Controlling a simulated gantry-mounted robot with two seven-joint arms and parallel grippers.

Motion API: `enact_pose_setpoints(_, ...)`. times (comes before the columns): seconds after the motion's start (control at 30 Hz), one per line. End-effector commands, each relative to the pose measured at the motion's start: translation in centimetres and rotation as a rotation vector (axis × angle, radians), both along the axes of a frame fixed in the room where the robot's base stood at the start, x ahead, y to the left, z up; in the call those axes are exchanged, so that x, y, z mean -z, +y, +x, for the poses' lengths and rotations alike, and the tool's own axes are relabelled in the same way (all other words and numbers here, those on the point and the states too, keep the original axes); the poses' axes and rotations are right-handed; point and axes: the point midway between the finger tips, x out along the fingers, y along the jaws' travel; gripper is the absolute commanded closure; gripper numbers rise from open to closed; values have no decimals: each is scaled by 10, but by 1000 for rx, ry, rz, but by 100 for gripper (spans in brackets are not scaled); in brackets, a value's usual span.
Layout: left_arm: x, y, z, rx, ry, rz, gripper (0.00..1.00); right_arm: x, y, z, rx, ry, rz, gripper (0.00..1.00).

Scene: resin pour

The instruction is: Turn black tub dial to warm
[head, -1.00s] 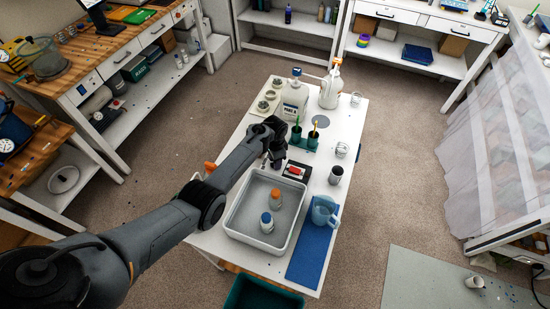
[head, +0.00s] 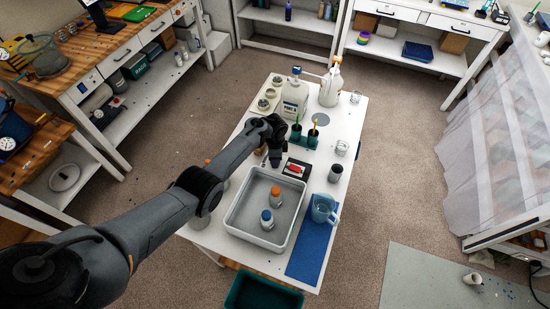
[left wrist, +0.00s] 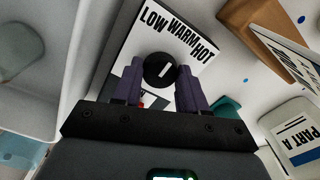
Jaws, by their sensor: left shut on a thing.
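The black dial (left wrist: 159,70) is a round knob with a white pointer line, set on a white panel (left wrist: 133,47) printed LOW, WARM and HOT. In the left wrist view its line slants up and right, roughly toward WARM. My left gripper (left wrist: 160,88) is shut on the dial, with a purple finger on either side. In the head view my left gripper (head: 275,163) points down just beyond the far edge of the pale tub (head: 234,226), and the dial is hidden there. My right gripper is not in view.
A bottle with an orange cap (head: 275,195) and one with a blue cap (head: 267,217) stand in the tub. A black box with a red part (head: 296,169) sits close right of my gripper. Green cups (head: 312,140) and a Part A jug (head: 294,97) stand beyond.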

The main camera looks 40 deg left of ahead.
Motion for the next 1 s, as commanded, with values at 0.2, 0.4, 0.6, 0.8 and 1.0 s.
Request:
enact_pose_setpoints(0.2,1,0,0,-1,0,0,54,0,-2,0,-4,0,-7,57)
enact_pose_setpoints(0.4,1,0,0,-1,0,0,33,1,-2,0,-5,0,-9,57)
enact_pose_setpoints(0.6,0,0,0,-1,0,0,33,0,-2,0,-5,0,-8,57)
enact_pose_setpoints(0.8,-13,0,1,0,-2,-2,33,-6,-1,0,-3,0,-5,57)
enact_pose_setpoints(1.0,-44,-1,1,-1,-3,-2,33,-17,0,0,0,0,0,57)
